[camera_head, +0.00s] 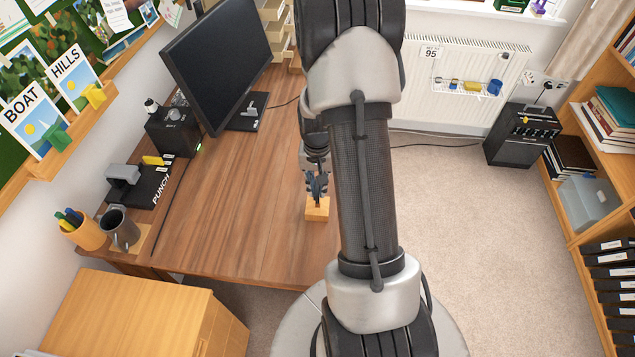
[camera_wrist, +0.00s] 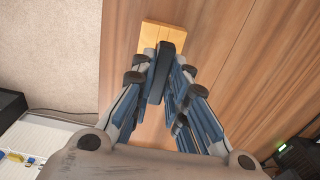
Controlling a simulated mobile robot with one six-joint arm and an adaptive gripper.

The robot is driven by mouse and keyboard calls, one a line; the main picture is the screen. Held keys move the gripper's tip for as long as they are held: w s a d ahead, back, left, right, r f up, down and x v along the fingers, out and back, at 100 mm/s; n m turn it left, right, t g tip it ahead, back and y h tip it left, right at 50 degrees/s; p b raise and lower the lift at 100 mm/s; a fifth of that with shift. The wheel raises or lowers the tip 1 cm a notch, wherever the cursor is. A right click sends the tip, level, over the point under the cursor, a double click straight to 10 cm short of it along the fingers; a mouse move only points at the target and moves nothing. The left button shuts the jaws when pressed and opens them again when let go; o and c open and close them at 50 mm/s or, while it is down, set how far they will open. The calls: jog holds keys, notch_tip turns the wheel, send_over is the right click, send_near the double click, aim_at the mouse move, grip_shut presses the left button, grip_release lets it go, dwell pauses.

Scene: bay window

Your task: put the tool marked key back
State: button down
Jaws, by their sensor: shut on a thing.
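My gripper (camera_head: 317,188) points down over the desk near its right edge. Its fingers (camera_wrist: 165,85) are closed around a dark, narrow bar-like thing (camera_wrist: 166,62), which may be the tool; no key mark is readable on it. A small light wooden block (camera_head: 317,211) is directly below the fingertips on the desk. In the wrist view the block (camera_wrist: 152,32) shows beyond the fingers and is partly covered by them. I cannot tell whether the held thing touches the block or sits in it.
The wooden desk (camera_head: 225,200) is clear left of my gripper. A radiator (camera_head: 470,75) and bookcase (camera_head: 600,150) are at the right.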

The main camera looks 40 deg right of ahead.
jog(key=shift+f+b, duration=1.4)
jog(key=shift+f, duration=0.7)
jog(key=shift+f, duration=0.25)
jog(key=c, duration=1.5)
grip_release()
notch_tip(320, 180, up, 12)
jog(key=shift+r, duration=0.1)
